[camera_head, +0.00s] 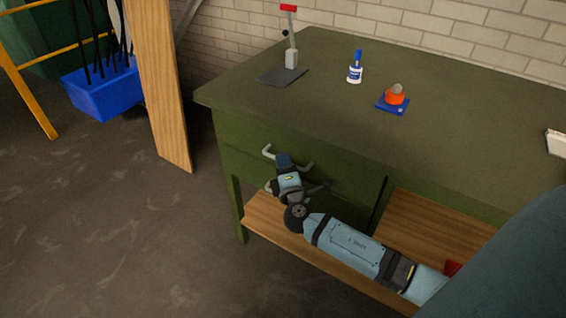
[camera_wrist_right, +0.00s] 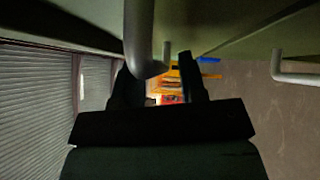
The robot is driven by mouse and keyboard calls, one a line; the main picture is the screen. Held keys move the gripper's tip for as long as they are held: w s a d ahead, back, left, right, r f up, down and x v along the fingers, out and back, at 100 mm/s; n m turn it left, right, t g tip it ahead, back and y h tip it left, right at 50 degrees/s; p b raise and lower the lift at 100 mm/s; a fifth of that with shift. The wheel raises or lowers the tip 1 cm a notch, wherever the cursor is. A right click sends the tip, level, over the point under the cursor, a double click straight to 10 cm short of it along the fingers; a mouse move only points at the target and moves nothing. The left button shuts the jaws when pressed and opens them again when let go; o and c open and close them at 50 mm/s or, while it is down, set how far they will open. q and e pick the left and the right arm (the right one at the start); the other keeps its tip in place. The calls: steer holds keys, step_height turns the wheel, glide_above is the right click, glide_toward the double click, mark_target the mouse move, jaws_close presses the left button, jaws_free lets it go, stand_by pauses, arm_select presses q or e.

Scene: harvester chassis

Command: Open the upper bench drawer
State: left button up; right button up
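The green bench's upper drawer (camera_head: 235,131) looks shut in the head view. Its grey bar handle (camera_head: 267,151) is partly covered by my right gripper (camera_head: 284,161), whose arm reaches in from the lower right. In the right wrist view the bent upper handle (camera_wrist_right: 141,35) hangs close to my gripper (camera_wrist_right: 158,76), beside the left finger and over the gap. The fingers are apart, with background showing between them. I cannot tell whether they touch the bar. A second, lower handle (camera_head: 271,186) shows below and in the wrist view (camera_wrist_right: 295,77). My left gripper is out of view.
On the bench top (camera_head: 330,130) stand a red-handled press (camera_head: 291,55), a glue bottle (camera_head: 355,70) and an orange item (camera_head: 396,96) on a blue pad. A wooden shelf (camera_head: 425,225) lies under the bench. A plank (camera_head: 160,85) and blue bin (camera_head: 100,92) stand left; floor there is clear.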

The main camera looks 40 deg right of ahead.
steer(key=shift+w+d, duration=0.15)
steer(key=shift+w, duration=0.25)
steer(key=shift+c, duration=0.2)
jaws_close()
